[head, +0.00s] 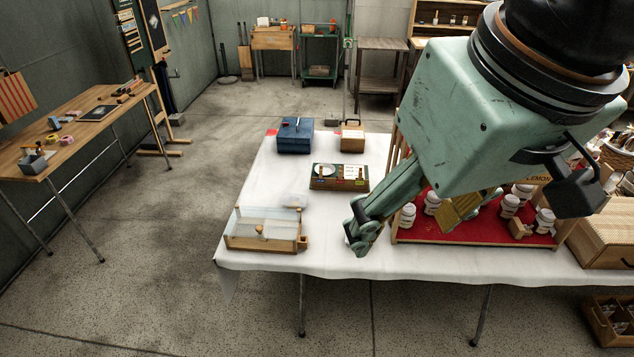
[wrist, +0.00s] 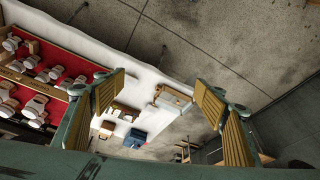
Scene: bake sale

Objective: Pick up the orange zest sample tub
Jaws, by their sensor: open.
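Several white tubs with pale lids and dark-printed labels stand on a red-lined display rack (head: 440,236) in the head view. One tub (head: 408,215) is at the rack's left end, and another tub (head: 545,220) is towards its right. I cannot read which one is orange zest. The rack and tubs (wrist: 37,104) also show at the left of the wrist view. My gripper (wrist: 160,88) is open, its two wood-coloured pads wide apart with nothing between them. In the head view it hangs over the rack's left part, and my arm hides some of the rack.
The white-covered table (head: 330,232) has a clear-sided wooden box (head: 265,243), a small board with a plate (head: 340,185), a blue box (head: 295,135) and a wooden box (head: 352,138). Bare cloth lies left of the gripper.

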